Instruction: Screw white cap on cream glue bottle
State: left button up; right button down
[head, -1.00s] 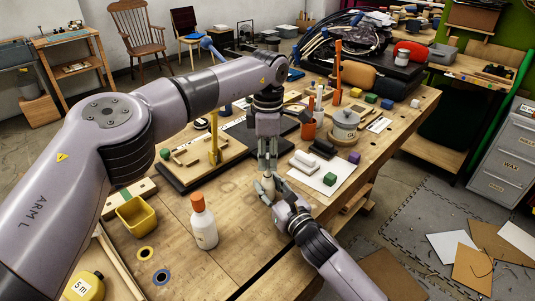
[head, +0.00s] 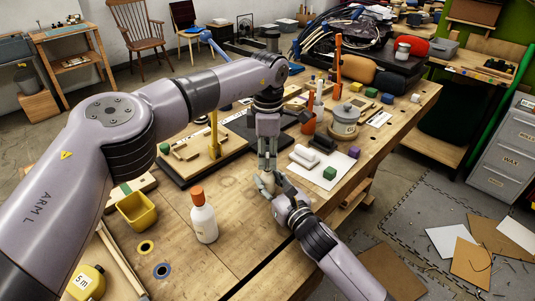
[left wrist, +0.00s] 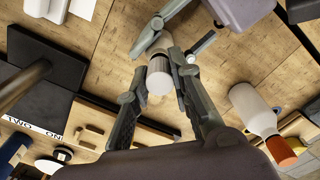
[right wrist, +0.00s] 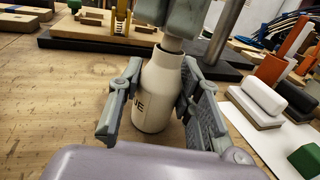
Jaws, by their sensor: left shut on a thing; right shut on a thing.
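The cream glue bottle (right wrist: 157,92) stands upright on the bench between the fingers of my right gripper (right wrist: 155,108), which is shut on it. Part of its dark lettering shows in the right wrist view. My left gripper (head: 267,168) points down from above and is shut on the white cap (left wrist: 160,78). In the right wrist view the cap (right wrist: 172,44) is over the bottle's open neck, in line with it or nearly so. I cannot tell whether the threads touch. In the head view the fingers largely hide the bottle and cap.
A white bottle with an orange cap (head: 203,217) stands nearby on the bench. A yellow bin (head: 138,212) is at the left. A peg board with a yellow post (head: 213,135) is behind, and a white sheet with blocks (head: 325,170) lies to the right.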

pick_arm(q)
jog(key=shift+f, duration=0.35)
jog(key=m, duration=0.4)
jog(key=shift+m, duration=0.4)
jog(key=m, duration=1.8)
jog(key=shift+w+m, duration=0.1)
jog(key=shift+m, duration=0.3)
jog(key=o, duration=0.7)
